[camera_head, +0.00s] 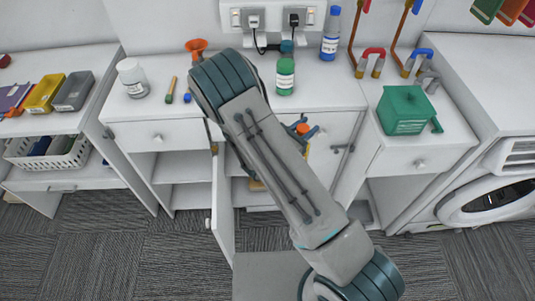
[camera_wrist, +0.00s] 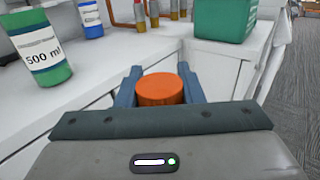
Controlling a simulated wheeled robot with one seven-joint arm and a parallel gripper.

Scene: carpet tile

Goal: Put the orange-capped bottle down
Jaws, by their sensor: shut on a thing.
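The orange-capped bottle (camera_wrist: 160,91) is between the two blue fingers of my gripper (camera_wrist: 159,78) in the wrist view, and the gripper is shut on it. Only its orange cap shows clearly; its body is hidden. In the head view the orange cap (camera_head: 302,129) and my gripper (camera_head: 297,127) show beside my forearm, in front of the drawer unit. The bottle appears to be off the counter (camera_head: 335,93), near its front edge. Whether it touches anything below cannot be told.
A green bottle (camera_head: 285,77) and a blue bottle (camera_head: 331,36) stand on the counter. A white jar (camera_head: 133,80) stands left, a green box (camera_head: 404,112) right near pipes. A cabinet door (camera_head: 222,200) hangs open. Counter between green bottle and green box looks clear.

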